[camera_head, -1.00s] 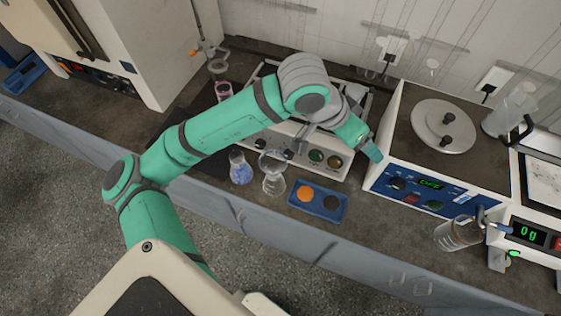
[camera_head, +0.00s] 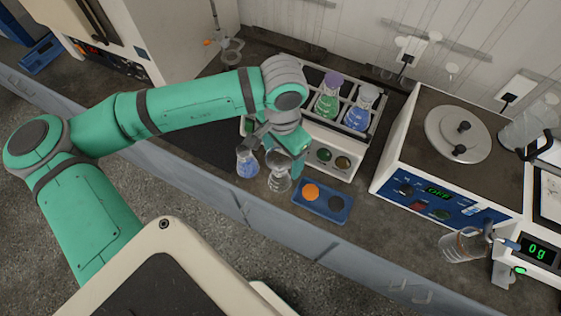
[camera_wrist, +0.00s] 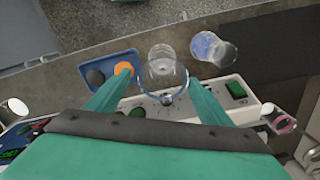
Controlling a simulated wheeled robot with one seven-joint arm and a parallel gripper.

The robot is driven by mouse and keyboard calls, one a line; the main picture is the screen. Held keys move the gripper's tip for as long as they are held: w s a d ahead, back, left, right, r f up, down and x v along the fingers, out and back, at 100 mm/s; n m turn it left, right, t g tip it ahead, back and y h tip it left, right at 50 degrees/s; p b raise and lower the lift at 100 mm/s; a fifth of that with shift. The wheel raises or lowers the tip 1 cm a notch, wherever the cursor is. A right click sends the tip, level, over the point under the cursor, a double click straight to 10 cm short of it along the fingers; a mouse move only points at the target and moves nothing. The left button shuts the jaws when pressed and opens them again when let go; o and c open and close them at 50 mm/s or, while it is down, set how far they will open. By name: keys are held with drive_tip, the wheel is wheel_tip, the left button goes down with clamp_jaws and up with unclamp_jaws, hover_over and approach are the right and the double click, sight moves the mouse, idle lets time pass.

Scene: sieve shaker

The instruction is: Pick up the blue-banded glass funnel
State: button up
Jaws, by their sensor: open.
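The glass funnel (camera_wrist: 163,97) shows in the wrist view as a clear wide cone with a bluish rim, between my fingers. It sits mouth-up over a clear glass vessel (camera_wrist: 162,55). In the head view the funnel (camera_head: 279,160) is partly hidden by my gripper and stands above the vessel (camera_head: 279,183) near the bench's front edge. My gripper (camera_wrist: 160,80) is open, with one finger on each side of the funnel. I cannot tell whether either finger touches it.
A flask with blue contents (camera_head: 247,163) stands close to the left. A blue tray (camera_head: 323,201) with an orange and a dark disc lies to the right. Behind is a white device (camera_head: 336,160) with knobs and a rack holding green (camera_head: 328,101) and blue (camera_head: 359,117) flasks.

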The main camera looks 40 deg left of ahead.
sight(280, 166)
drive_tip(key=shift+f, duration=0.6)
drive_tip(key=f, duration=0.3)
drive_tip(key=shift+s+a+f, duration=0.15)
drive_tip(key=shift+s+a, duration=0.1)
drive_tip(key=shift+f, duration=0.55)
drive_tip(key=shift+w, duration=0.1)
drive_tip(key=c, duration=1.1)
